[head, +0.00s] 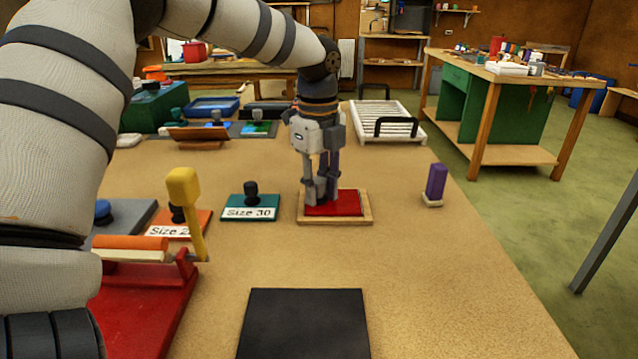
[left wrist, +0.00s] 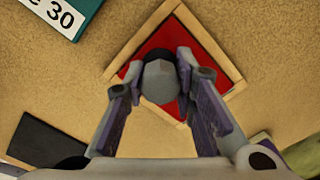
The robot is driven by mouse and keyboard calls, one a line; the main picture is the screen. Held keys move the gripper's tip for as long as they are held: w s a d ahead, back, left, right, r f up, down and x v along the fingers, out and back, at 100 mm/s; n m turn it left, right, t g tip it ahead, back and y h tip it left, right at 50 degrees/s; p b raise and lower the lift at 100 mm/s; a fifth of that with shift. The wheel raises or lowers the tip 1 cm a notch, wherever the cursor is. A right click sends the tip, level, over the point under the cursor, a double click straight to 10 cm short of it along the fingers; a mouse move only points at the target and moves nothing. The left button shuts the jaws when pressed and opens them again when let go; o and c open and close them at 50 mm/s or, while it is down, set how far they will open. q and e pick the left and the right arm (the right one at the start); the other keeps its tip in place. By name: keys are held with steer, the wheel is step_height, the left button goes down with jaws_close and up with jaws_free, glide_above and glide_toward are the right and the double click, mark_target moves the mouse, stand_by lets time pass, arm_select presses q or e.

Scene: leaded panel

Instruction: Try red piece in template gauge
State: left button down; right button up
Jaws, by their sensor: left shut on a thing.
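The red piece (head: 345,209) is a flat red square within the tan wooden frame of the template gauge (head: 367,218). In the left wrist view the red piece (left wrist: 168,38) lines up with the gauge's frame (left wrist: 212,46). I cannot tell whether it lies fully flat. My left gripper (head: 322,193) points down over it and is shut on the red piece's knob. A grey, dark-edged knob shows between the fingers (left wrist: 160,82) in the left wrist view; the fingers hide part of the red piece. My right gripper is not in view.
A teal "Size 30" piece (head: 250,208) and an orange size-labelled piece (head: 180,224) lie to the left. A red stand with a yellow handle (head: 186,190) is nearer. A purple block (head: 436,182) stands right. A black mat (head: 305,325) lies in front.

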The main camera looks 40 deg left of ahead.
arm_select(q)
steer(key=shift+f, duration=0.2)
steer(key=c, duration=1.2)
jaws_free()
steer(key=shift+c, duration=0.2)
step_height(320, 180, up, 12)
steer(key=shift+s+f, duration=0.1)
steer(key=shift+s, duration=0.05)
